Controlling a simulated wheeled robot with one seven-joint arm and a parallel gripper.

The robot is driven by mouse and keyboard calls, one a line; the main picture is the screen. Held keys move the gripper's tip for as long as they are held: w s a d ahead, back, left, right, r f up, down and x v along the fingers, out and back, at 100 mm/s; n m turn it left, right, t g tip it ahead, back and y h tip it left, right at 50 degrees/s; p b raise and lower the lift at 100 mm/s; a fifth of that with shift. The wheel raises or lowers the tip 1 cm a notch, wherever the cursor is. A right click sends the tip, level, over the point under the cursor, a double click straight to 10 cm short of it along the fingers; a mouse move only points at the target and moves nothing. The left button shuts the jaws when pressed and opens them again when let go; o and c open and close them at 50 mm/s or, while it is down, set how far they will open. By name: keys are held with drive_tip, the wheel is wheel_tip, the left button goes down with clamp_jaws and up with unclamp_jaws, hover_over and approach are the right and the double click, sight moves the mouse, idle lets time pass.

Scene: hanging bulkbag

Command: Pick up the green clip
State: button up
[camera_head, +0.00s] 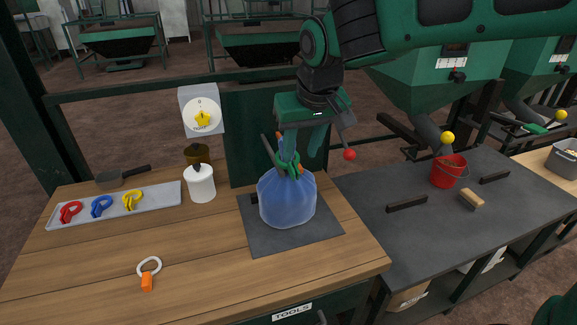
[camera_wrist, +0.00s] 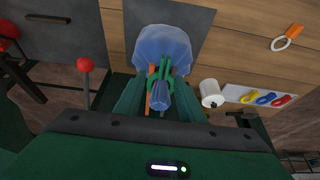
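The green clip (camera_head: 289,165) sits around the gathered neck of a blue translucent bag (camera_head: 287,200), which stands on a dark mat (camera_head: 258,238) on the wooden bench. The wrist view shows the clip (camera_wrist: 161,84) on the bag neck, with the bag (camera_wrist: 164,47) beyond it. An orange part shows beside the neck there. My gripper (camera_head: 290,147) is over the bag, pointing down. In the wrist view my gripper (camera_wrist: 158,92) has its green fingers apart, one on each side of the neck and clip. I cannot tell whether either finger touches the clip.
A metal tray (camera_head: 118,210) at left holds red, blue and yellow clips. A white-and-orange clip (camera_head: 148,271) lies near the front. A white canister (camera_head: 201,184) stands behind. A red-knobbed lever (camera_head: 349,154) is close to my gripper's right. A red bucket (camera_head: 448,171) stands on the dark table.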

sight(294, 166)
drive_tip(key=x, duration=0.4)
drive_tip(key=shift+s+a+f, duration=0.2)
drive_tip(key=shift+s+a, duration=0.1)
drive_tip(key=shift+a, duration=0.05)
drive_tip(key=shift+w+f, duration=0.25)
drive_tip(key=shift+f, duration=0.2)
clamp_jaws()
